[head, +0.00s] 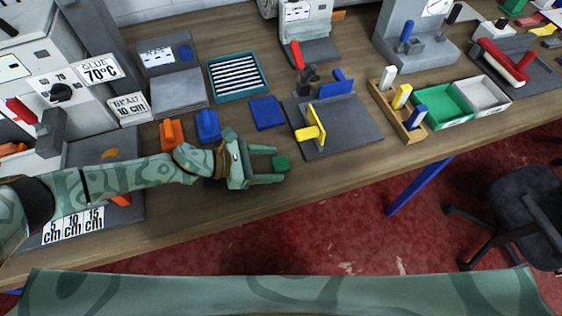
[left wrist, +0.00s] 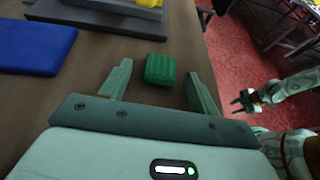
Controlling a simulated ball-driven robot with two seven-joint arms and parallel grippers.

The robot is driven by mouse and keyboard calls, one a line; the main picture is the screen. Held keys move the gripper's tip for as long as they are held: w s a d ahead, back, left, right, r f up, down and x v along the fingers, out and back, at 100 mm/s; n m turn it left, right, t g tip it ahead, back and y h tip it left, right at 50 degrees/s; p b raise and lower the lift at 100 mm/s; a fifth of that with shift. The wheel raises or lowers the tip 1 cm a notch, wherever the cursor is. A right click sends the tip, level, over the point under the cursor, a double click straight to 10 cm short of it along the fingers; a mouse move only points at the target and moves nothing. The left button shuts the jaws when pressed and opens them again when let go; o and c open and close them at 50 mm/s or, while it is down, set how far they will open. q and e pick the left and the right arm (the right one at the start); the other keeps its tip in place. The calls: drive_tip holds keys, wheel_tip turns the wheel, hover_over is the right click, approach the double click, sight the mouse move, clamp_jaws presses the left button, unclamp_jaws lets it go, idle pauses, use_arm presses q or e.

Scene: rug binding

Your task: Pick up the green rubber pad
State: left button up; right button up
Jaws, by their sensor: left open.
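The green rubber pad (head: 281,163) is a small ribbed block lying on the wooden bench near its front edge. My left gripper (head: 273,164) is open, with its fingertips just short of the pad or at its near side. In the left wrist view the pad (left wrist: 160,69) lies between the lines of the two spread fingers (left wrist: 158,70), with a gap on each side and nothing held. My right gripper (left wrist: 243,101) shows small at the right of the left wrist view, over the red floor, its fingers apart and empty.
A blue pad (head: 266,113) lies behind the left gripper. A dark plate with a yellow handle (head: 311,132) stands right of it. Orange (head: 172,134) and blue (head: 207,126) blocks stand near the left wrist. The bench front right of the pad is clear.

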use_arm(q)
drive_tip(key=c, duration=1.1)
drive_tip(key=shift+o, duration=0.2)
drive_tip(key=shift+r, duration=0.1)
